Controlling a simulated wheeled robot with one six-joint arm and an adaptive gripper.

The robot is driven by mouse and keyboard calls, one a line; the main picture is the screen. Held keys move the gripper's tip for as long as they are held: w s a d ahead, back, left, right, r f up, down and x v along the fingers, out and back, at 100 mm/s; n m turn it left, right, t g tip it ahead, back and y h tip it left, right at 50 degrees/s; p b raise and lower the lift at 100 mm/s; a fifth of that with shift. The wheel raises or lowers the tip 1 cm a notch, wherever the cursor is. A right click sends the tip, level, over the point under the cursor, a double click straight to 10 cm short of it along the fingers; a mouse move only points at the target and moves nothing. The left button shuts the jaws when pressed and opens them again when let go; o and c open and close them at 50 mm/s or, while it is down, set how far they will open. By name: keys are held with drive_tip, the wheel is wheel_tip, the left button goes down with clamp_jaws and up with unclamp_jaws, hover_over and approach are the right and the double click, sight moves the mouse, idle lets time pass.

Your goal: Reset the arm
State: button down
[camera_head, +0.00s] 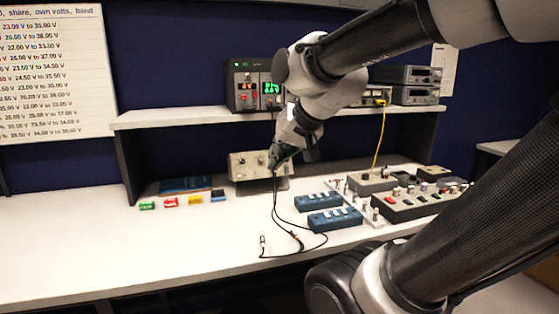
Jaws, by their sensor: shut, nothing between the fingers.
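My arm reaches in from the right and crosses the upper middle of the head view. My gripper (279,158) points down in front of the beige instrument box under the shelf. It is small and dark here; its fingers are closed and I see nothing held. It hangs above the bench, apart from the bench top. Part of the beige box (246,166) and part of the shelf are hidden behind my gripper and wrist.
A power supply with lit digits (255,92) stands on the shelf (180,117). Black leads (285,228) lie on the bench below my gripper. Blue switch boxes (335,219) and a control panel (420,204) sit at right. The bench's left front (120,250) is clear.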

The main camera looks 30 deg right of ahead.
drive_tip(key=shift+s+f+n+g, duration=0.3)
drive_tip(key=shift+s+f, duration=0.05)
drive_tip(key=shift+s, duration=0.3)
drive_tip(key=s+d+f+n+g+h, duration=0.1)
drive_tip(key=s+f+n+g, duration=0.2)
drive_tip(key=s, duration=0.6)
drive_tip(key=shift+s+d+f+n+g, duration=0.3)
drive_tip(key=shift+s+d+n, duration=0.05)
drive_tip(key=shift+n, duration=0.45)
